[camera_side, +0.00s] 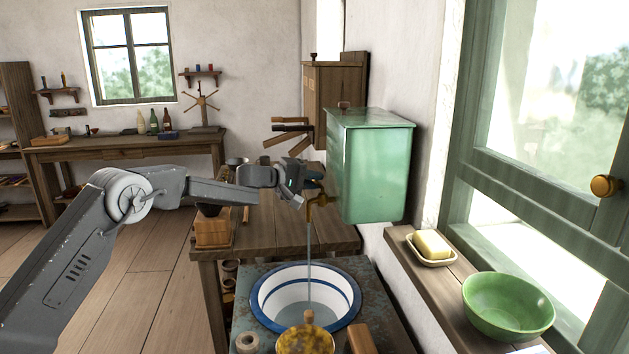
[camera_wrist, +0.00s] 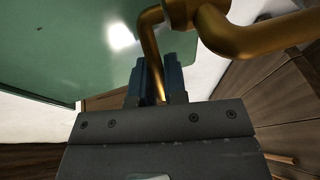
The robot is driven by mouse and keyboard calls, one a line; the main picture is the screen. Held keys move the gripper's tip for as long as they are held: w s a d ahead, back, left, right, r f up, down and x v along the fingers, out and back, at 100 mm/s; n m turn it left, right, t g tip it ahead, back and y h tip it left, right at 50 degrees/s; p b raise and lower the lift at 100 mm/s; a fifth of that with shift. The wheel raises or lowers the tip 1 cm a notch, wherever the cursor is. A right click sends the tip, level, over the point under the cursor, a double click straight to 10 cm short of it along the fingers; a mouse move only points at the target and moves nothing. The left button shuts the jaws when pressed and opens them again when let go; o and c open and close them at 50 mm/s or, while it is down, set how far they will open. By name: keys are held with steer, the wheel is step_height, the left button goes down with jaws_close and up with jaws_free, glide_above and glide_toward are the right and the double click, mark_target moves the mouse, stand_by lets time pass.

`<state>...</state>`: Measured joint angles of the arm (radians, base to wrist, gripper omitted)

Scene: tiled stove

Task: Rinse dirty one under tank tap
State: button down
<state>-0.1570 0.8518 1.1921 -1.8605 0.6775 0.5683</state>
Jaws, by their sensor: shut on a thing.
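A green tank (camera_side: 370,165) is fixed to the wall, with a brass tap (camera_side: 321,200) low on its left side. A thin stream of water (camera_side: 309,245) falls from the tap into a white basin with blue bands (camera_side: 262,312). My gripper (camera_side: 298,190) is at the tap, shut on a slim brass part of it. In the wrist view, the blue-grey fingers of my gripper (camera_wrist: 160,85) close around that bent brass piece of the tap (camera_wrist: 150,40), with the tank (camera_wrist: 75,45) behind. I cannot tell which thing is the dirty one; nothing shows under the stream.
A mottled yellow-brown round thing with a wooden knob (camera_side: 305,342) stands before the basin, partly cut off. A wooden block (camera_side: 359,338) is beside it. On the sill (camera_side: 448,283) are soap in a dish (camera_side: 432,246) and a green bowl (camera_side: 508,306). A wooden cabinet (camera_side: 335,95) hangs behind the tank.

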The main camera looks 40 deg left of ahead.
steer(key=c, duration=1.2)
jaws_free()
steer(key=shift+o, duration=0.2)
steer(key=v, duration=1.4)
steer(key=s+d+r+m+g, duration=0.2)
steer(key=s+d+m+g, duration=0.2)
steer(key=s+d, duration=0.5)
steer(key=s+d+r+m+g, duration=0.2)
steer(key=s+d+m+g, duration=0.15)
steer(key=s+d, duration=0.55)
steer(key=s+f+m+y, duration=0.3)
steer(key=s+y, duration=0.1)
steer(key=s, duration=1)
steer(key=shift+a+f+g, duration=0.2)
steer(key=shift+a+g, duration=0.25)
steer(key=shift+a, duration=0.05)
steer(key=s+a+f+y, duration=0.1)
steer(key=s, duration=0.1)
steer(key=s+a+f+y, duration=0.1)
steer(key=s, duration=0.2)
steer(key=s+a+f+m+y, duration=0.1)
steer(key=s, duration=0.1)
steer(key=shift+s+a+f+y, duration=0.2)
steer(key=shift+f+y, duration=0.1)
steer(key=shift+f, duration=0.1)
steer(key=shift+c, duration=0.2)
